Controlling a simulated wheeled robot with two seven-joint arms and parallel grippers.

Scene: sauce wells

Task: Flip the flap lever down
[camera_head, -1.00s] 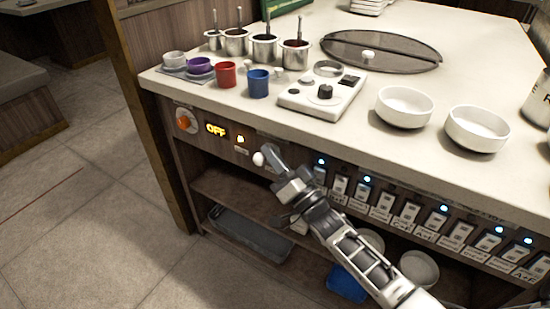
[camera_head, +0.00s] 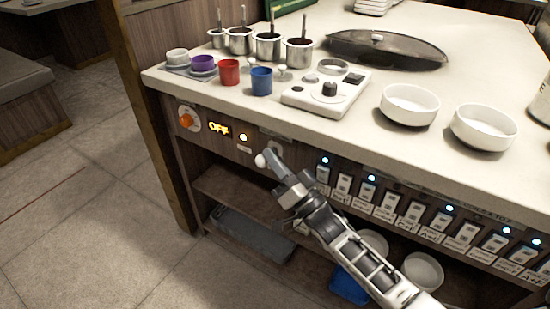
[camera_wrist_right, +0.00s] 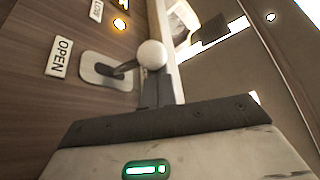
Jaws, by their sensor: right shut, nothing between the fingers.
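In the right wrist view the lever's ball (camera_wrist_right: 152,54) is at the end of a dark stem from an oval plate (camera_wrist_right: 103,72), near an OPEN label (camera_wrist_right: 59,57). My right gripper (camera_head: 271,160) is shut and empty, its fingertips right at the ball; in the wrist view its tip (camera_wrist_right: 154,88) is just beside it. I cannot tell whether they touch. The dark round flap (camera_head: 395,50) on the counter looks tilted up. My left gripper is out of view.
An orange knob (camera_head: 185,119) is left of the display. A row of lit switches (camera_head: 390,205) runs to the right of the lever. Cups, sauce pots, a control box (camera_head: 328,95) and white bowls (camera_head: 409,104) stand on the counter. Open shelves lie below.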

